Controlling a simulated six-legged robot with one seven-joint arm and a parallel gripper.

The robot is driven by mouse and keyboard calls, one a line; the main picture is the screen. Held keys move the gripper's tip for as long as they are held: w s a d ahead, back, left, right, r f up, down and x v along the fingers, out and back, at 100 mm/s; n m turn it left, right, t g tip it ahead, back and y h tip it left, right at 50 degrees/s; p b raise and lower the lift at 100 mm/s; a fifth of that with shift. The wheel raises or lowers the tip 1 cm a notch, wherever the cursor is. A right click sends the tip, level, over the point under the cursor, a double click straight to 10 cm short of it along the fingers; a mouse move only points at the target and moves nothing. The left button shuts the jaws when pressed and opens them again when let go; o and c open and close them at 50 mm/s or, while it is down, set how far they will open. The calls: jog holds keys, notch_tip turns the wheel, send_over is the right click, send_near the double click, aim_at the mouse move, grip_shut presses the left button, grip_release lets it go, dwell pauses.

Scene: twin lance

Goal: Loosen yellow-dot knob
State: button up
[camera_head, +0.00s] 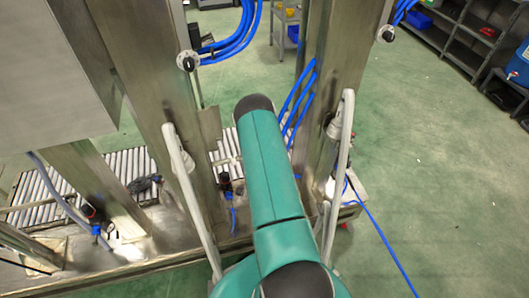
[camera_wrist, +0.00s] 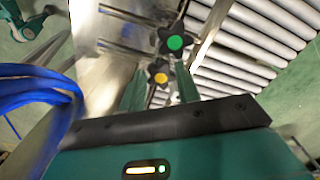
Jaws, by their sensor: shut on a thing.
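The yellow-dot knob (camera_wrist: 158,74) is a dark, lobed knob with a yellow centre, near the middle of the wrist view. My gripper (camera_wrist: 159,80) has its two teal fingers on either side of this knob and is shut on it. A similar dark knob with a green dot (camera_wrist: 174,42) sits just beyond it, up and to the right, clear of the fingers. In the head view my teal arm reaches forward between two metal posts, and my gripper and the yellow-dot knob cannot be made out there.
Blue hoses (camera_wrist: 40,92) bunch at the left of the wrist view. A roller conveyor (camera_wrist: 235,60) lies beyond the knobs. In the head view, metal posts (camera_head: 165,110) and (camera_head: 335,90) flank my arm closely. Open green floor (camera_head: 430,180) lies to the right.

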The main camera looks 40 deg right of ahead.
jog(key=shift+a+f+n, duration=0.1)
jog(key=shift+a+n, duration=0.05)
jog(key=shift+n, duration=0.15)
jog(key=o, duration=1)
notch_tip(320, 180, up, 14)
